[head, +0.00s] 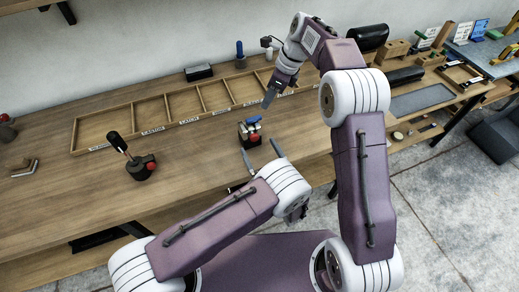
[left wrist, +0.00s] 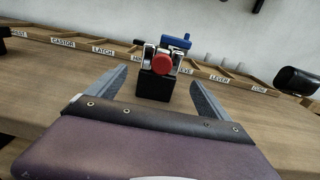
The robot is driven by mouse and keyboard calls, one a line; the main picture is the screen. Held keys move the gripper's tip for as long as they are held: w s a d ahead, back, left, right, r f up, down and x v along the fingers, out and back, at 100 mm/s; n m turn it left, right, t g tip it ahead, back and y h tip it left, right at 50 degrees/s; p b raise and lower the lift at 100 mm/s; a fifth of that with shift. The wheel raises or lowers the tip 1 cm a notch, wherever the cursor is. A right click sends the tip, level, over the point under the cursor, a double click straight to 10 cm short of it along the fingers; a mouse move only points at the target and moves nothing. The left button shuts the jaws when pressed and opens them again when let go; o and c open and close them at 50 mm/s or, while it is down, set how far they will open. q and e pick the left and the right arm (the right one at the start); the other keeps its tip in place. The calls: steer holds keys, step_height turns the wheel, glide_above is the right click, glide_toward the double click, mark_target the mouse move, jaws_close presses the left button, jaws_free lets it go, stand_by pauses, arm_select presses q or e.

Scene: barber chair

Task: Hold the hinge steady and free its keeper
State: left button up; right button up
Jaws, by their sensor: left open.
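The hinge (head: 248,131) is a small metal piece on a black block at the bench's front part, with a red knob (head: 254,139) and a blue part (head: 253,121) on top. In the left wrist view the hinge (left wrist: 160,56) stands ahead, between the lines of my fingers; I cannot tell which part is its keeper. My left gripper (head: 264,148) is open and empty just in front of the block, its fingers apart from it. My right gripper (head: 268,99) is above and behind the hinge, pointing down; its fingers overlap in view.
A long labelled wooden tray (head: 130,126) with several compartments runs behind the hinge. A black-handled device with a red knob (head: 145,170) stands left on the bench. A black box (head: 199,72) sits behind the tray. Bare bench lies between the left device and the hinge.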

arm_select(q)
steer(key=shift+w+a, duration=0.15)
steer(key=shift+w, duration=0.1)
steer(key=x, duration=0.7)
steer(key=shift+w+a+f, duration=0.1)
steer(key=shift+w+a, duration=0.05)
steer(key=shift+w, duration=0.1)
steer(key=shift+w+a, duration=0.15)
steer(key=shift+w, duration=0.3)
jaws_close()
arm_select(e)
steer(key=shift+w, duration=0.3)
steer(key=c, duration=0.7)
steer(key=shift+w+d+t, duration=0.15)
steer(key=shift+w+t, duration=0.15)
steer(key=shift+w, duration=0.25)
steer(key=shift+w+d+t, duration=0.15)
steer(key=shift+w+t, duration=0.15)
steer(key=shift+w, duration=0.25)
jaws_close()
step_height(320, 180, down, 2)
steer(key=w+d+t+h, duration=0.1)
steer(key=w+d, duration=0.1)
steer(key=n+t, duration=0.5)
steer(key=n, duration=0.3)
glide_toward(258, 121)
steer(key=x, duration=0.6)
steer(key=shift+d, duration=0.1)
